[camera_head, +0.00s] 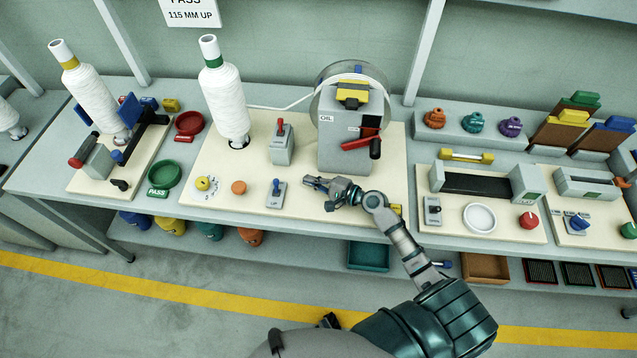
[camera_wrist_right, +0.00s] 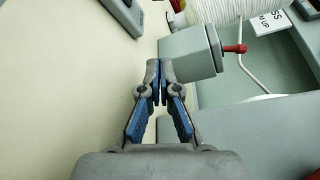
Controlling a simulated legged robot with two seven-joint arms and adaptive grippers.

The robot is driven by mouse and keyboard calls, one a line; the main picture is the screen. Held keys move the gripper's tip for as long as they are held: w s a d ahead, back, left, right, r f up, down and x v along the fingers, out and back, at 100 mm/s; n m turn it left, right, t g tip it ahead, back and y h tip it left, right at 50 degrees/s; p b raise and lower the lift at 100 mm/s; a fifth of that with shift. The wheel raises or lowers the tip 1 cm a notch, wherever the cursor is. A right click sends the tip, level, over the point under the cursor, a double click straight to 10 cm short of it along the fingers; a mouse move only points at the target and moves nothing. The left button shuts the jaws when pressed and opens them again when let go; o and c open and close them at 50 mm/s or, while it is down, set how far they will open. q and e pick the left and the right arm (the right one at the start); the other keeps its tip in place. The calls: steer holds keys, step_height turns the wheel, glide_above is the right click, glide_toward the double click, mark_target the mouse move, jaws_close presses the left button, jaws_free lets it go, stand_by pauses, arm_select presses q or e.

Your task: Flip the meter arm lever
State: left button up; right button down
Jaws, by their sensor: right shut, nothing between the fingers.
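A grey box with an upright red-tipped lever (camera_head: 281,130) stands on the cream board, left of the grey machine; I cannot tell for certain which lever is the meter arm lever. The same box (camera_wrist_right: 190,54) and its red lever (camera_wrist_right: 235,48) show in the wrist view, just beyond the fingertips. A small blue-tipped lever (camera_head: 276,186) stands on a plate nearer the front. My right gripper (camera_head: 308,182) is shut and empty, right of the blue lever and in front of the red-lever box. In the wrist view its blue-padded fingertips (camera_wrist_right: 160,68) meet. My left gripper is out of view.
The grey machine (camera_head: 338,150) with a red arm (camera_head: 360,142) stands behind my right gripper. A white thread cone (camera_head: 224,104) stands at the back left. A yellow dial (camera_head: 203,184) and an orange button (camera_head: 238,187) lie left. The front board (camera_head: 330,203) is partly bare.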

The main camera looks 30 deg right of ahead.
mark_target(296, 184)
steer(key=x, duration=0.5)
steer(key=shift+s+a+r+p, duration=0.1)
steer(key=shift+a+r+p, duration=0.05)
steer(key=shift+a+p, duration=0.2)
steer(key=shift+s+a+r+p, duration=0.25)
steer(key=shift+a+r+p, duration=0.05)
steer(key=shift+a, duration=0.3)
steer(key=shift+s+a+r+p, duration=0.25)
steer(key=shift+a+p, duration=0.05)
steer(key=shift+a, duration=0.3)
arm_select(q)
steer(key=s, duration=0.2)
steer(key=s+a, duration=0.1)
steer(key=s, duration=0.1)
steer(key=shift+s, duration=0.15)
arm_select(e)
steer(key=shift+a, duration=0.3)
steer(key=shift+s+d+f, duration=0.1)
